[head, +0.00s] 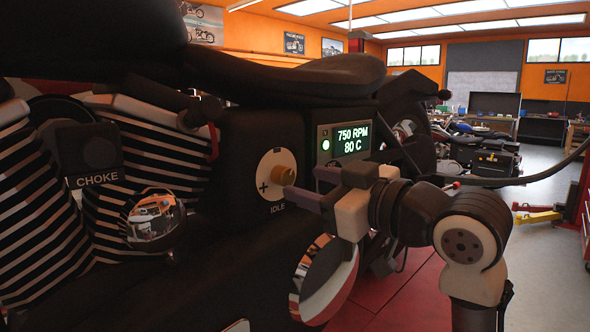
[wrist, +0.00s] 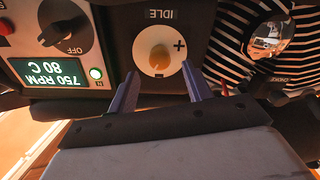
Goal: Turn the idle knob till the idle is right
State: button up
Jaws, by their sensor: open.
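The idle knob (head: 288,176) is a small brass-coloured knob on a pale round dial marked plus and minus, labelled IDLE, on the motorcycle's black side panel. It also shows in the wrist view (wrist: 160,57), upside down. A green-lit display (head: 342,143) beside it reads 750 RPM and 80 C, with a green lamp lit. My gripper (head: 307,190) is just right of the knob in the head view, pointing at the panel. In the wrist view its two fingers (wrist: 160,88) are apart, with the knob beyond the gap between them. The fingers look clear of the knob.
A choke control (head: 92,160) and a chrome ball-like part (head: 154,220) are left of the dial. An OFF rotary switch (wrist: 66,24) sits beside the display in the wrist view. The seat (head: 290,75) overhangs above. Open floor (head: 545,265) lies to the right.

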aim_at(289, 177)
jog(key=shift+p+x, duration=0.35)
jog(key=shift+x, duration=1.75)
jog(key=shift+c, duration=0.4)
jog(key=c, duration=0.9)
jog(key=shift+m, duration=0.3)
jog(key=m+p, duration=0.2)
jog(key=m, duration=0.3)
jog(key=shift+r+m, duration=0.15)
jog(key=shift+m, duration=0.15)
jog(key=m+p, duration=0.3)
jog(key=m, duration=0.2)
jog(key=shift+m+p, duration=0.55)
jog(key=shift+m, duration=0.35)
